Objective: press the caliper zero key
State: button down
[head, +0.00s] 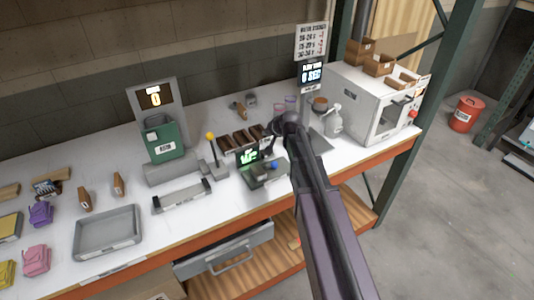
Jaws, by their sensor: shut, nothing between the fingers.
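A small dark device with a lit green display (248,157) stands near the front edge of the workbench, right of centre; it looks like the caliper unit. My arm reaches in from the lower right and bends down beside the device. My gripper (269,153) is small and dark here, shut and empty, just above or behind the blue key. I cannot tell whether it touches the key. The key's label is too small to read.
A yellow-knobbed lever (211,150) stands left of the device. A dark compartment rack (240,138) is behind it. A spray bottle (333,120) and a white machine (370,105) are to the right. A grey tray (107,232) lies at the left front.

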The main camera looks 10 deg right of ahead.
jog(key=shift+f+b, duration=2.15)
jog(key=shift+f, duration=0.35)
jog(key=shift+f+b, duration=0.9)
dwell(0.8)
jog(key=shift+r, duration=0.2)
jog(key=shift+r+p, duration=0.75)
jog(key=shift+p, duration=0.2)
jog(key=shift+r+p, duration=2.5)
jog(key=shift+s, duration=0.1)
jog(key=s+f+n+g, duration=0.1)
jog(key=s, duration=0.4)
jog(key=s+a+f+g+h, duration=0.1)
jog(key=s+g, duration=0.1)
jog(key=s, duration=0.3)
jog(key=s+f+n+g, duration=0.1)
jog(key=s+f, duration=0.1)
jog(key=s, duration=0.3)
jog(key=shift+a+f+n+h, duration=0.1)
jog(key=shift+a+n+h, duration=0.15)
jog(key=shift+n+h, duration=0.05)
jog(key=s+d+f+n+g+h, duration=0.1)
jog(key=s+g, duration=0.3)
jog(key=s, duration=0.9)
jog(key=shift+s+d+f+n+h, duration=0.25)
jog(key=shift+d+n+h, duration=0.1)
jog(key=shift+h, duration=0.25)
